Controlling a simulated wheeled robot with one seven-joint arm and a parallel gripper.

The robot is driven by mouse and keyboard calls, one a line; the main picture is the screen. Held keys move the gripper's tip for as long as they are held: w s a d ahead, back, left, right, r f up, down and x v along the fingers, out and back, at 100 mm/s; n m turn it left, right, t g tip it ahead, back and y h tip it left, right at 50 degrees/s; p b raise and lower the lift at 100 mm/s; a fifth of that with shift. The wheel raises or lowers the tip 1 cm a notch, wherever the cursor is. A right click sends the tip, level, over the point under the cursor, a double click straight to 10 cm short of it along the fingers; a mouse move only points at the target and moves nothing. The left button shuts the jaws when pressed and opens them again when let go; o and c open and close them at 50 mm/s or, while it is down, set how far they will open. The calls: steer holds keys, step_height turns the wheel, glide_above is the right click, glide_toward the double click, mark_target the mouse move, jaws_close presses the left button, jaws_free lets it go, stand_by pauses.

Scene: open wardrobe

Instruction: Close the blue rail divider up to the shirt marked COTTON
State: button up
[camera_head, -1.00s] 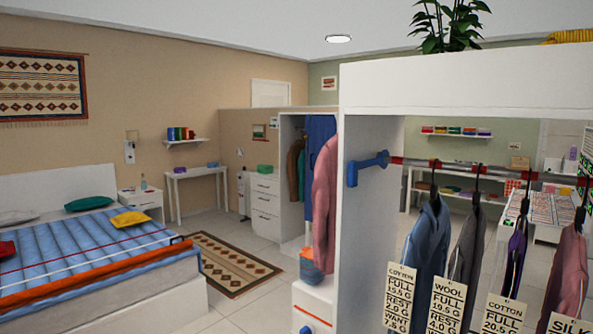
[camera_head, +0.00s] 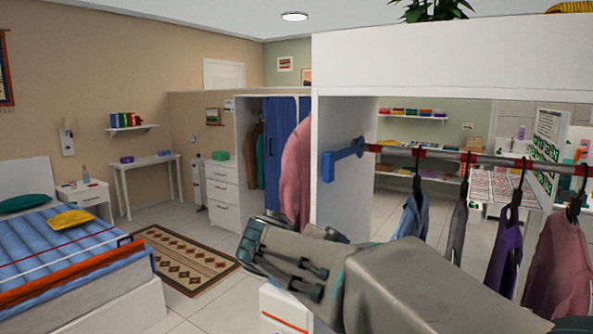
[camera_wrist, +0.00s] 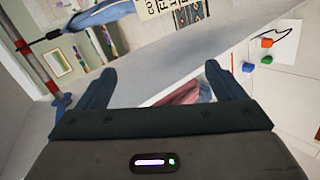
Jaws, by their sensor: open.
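The blue rail divider (camera_head: 342,160) sits at the left end of the rail, against the white panel; a blue part also shows at the left edge of the wrist view (camera_wrist: 62,103). To its right hang a blue-grey shirt (camera_head: 410,216), a dark grey one (camera_head: 457,228), a purple one (camera_head: 505,240) and a pink one (camera_head: 560,262). In the wrist view a cut-off tag (camera_wrist: 153,8) shows beside a blue garment (camera_wrist: 100,13). My gripper (camera_wrist: 156,80) is open and empty, its fingers apart from the divider and shirts.
The rail (camera_head: 450,156) runs right from the white wardrobe panel (camera_head: 345,205). My arm crosses below the shirts. A pink garment (camera_head: 296,175) hangs left of the panel. A bed (camera_head: 55,255) and a rug (camera_head: 185,258) lie at left.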

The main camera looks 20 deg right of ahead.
mark_target(332, 165)
steer(key=w+a+r+n+t+h, duration=0.1)
steer(key=w+r+n+t+h, duration=0.3)
steer(key=w+r, duration=0.9)
steer(key=shift+m+t+h, duration=0.4)
steer(key=shift+m+h, duration=0.1)
steer(key=shift+m, duration=0.2)
steer(key=p+x, duration=0.1)
steer(key=x, duration=0.3)
steer(key=r+p+x, duration=0.1)
steer(key=p+x, duration=0.1)
steer(key=x, duration=0.2)
steer(key=s+d+p+x, duration=0.1)
steer(key=x, duration=0.3)
steer(key=shift+s+r, duration=0.1)
steer(key=shift+r, duration=0.25)
